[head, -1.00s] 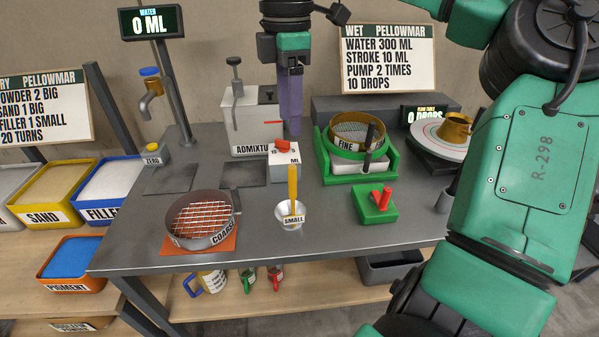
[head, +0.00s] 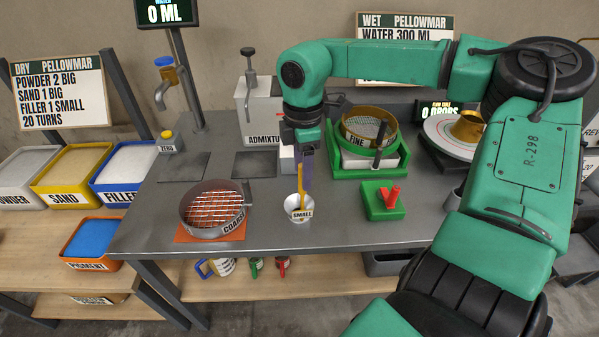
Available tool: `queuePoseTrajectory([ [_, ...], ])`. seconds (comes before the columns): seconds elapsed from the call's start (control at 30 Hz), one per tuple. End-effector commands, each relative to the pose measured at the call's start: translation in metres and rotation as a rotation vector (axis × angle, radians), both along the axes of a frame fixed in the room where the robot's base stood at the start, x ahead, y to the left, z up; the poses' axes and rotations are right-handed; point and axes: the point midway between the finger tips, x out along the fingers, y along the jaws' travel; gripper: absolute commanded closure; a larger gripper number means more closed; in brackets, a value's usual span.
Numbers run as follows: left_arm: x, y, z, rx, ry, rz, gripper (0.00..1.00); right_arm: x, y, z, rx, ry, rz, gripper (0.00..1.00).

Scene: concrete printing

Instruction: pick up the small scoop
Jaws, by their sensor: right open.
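The small scoop (head: 299,213) is a pale cup labelled SMALL with an upright yellow handle (head: 300,180). It stands on the grey table (head: 330,228), right of the coarse sieve. My right gripper (head: 306,178) points down from above at the scoop's handle, its purple fingers right beside the handle's upper part. It is open. The fingers overlap the handle in the picture, and I cannot tell whether they touch it. My left gripper does not show.
The coarse sieve (head: 216,207) sits on an orange mat at left. A green block with a red handle (head: 384,200) stands at right. The fine sieve (head: 368,128) in its green stand and the admixture dispenser (head: 262,105) are behind. Bare table lies in front of the scoop.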

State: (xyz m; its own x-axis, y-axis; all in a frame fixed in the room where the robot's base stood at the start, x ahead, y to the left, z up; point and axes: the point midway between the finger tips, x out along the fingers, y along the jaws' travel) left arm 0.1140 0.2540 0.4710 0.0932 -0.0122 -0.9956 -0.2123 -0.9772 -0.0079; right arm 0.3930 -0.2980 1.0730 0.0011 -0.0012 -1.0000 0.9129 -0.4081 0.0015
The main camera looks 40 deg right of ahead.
Motion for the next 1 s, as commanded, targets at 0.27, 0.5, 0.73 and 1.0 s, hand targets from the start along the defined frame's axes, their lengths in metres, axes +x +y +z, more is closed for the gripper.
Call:
queuePoseTrajectory([
  [0.27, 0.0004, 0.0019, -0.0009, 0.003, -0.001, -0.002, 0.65, 0.0002, -0.0002, -0.0004, 0.0, -0.001, 0.0, 0.91],
  [0.5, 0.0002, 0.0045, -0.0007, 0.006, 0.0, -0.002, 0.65, 0.0003, -0.0003, 0.0, 0.0, -0.001, 0.0, 1.0],
  [0.73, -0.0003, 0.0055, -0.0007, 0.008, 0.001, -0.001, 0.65, 0.0003, -0.0003, 0.0003, 0.0, -0.001, 0.0, 1.0],
  [1.0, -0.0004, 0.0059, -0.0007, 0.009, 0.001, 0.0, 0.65, 0.0004, -0.0002, 0.0004, 0.0, -0.001, 0.0, 1.0],
])
